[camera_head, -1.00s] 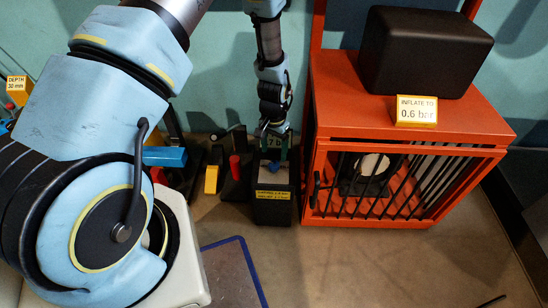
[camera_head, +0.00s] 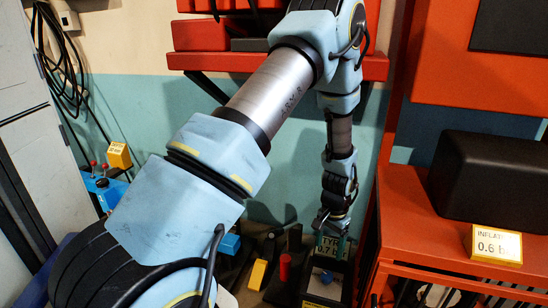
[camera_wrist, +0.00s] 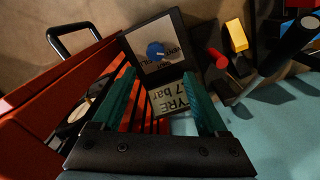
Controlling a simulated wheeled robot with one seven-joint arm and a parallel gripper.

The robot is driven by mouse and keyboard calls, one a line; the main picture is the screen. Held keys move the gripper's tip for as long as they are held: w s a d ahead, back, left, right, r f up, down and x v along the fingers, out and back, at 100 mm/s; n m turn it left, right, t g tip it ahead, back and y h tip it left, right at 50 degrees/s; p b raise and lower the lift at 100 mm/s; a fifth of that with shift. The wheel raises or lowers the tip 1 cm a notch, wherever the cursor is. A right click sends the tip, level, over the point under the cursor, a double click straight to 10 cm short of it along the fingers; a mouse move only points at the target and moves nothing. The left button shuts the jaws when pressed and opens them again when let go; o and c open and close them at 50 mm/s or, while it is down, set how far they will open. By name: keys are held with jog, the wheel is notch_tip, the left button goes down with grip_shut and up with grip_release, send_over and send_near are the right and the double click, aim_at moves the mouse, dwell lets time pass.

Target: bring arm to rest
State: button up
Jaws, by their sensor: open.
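My gripper (camera_head: 335,225) hangs at the end of my arm, pointing down, just above and behind a black box with a blue knob (camera_head: 326,278). A small sign reading "TYRE 0.7 bar" (camera_head: 330,246) stands at the back of that box. In the wrist view my gripper's two green fingers (camera_wrist: 158,80) are spread apart. The sign (camera_wrist: 172,98) shows between them, and the blue knob (camera_wrist: 156,51) lies beyond their tips. I see nothing held. Whether a finger touches the box or the sign, I cannot tell.
A red cage (camera_head: 440,222) stands close on the right, with a black block (camera_head: 478,180) and an "INFLATE TO 0.6 bar" sign (camera_head: 497,243) on top. Red (camera_head: 285,267) and yellow (camera_head: 258,274) handles stand left of the box. A red shelf (camera_head: 225,62) is on the wall behind my arm.

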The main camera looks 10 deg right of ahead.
jog(key=w+a+r+n, duration=0.4)
jog(key=a+r, duration=0.9)
jog(key=s+a+r+n+t, duration=0.1)
jog(key=s+a+r+n, duration=0.25)
jog(key=a+r, duration=0.35)
jog(key=s+a+r+n+t, duration=0.15)
jog(key=s+a+r, duration=0.3)
jog(key=a, duration=0.45)
jog(key=w+p+v, duration=0.2)
jog(key=p+v, duration=0.8)
jog(key=p, duration=0.1)
jog(key=w+r+p+v, duration=0.1)
jog(key=w+p+v, duration=0.1)
jog(key=p+v, duration=0.9)
jog(key=shift+w+r+n+g+p, duration=0.2)
jog(key=shift+r+n+g+p, duration=0.15)
jog(key=shift+g, duration=0.1)
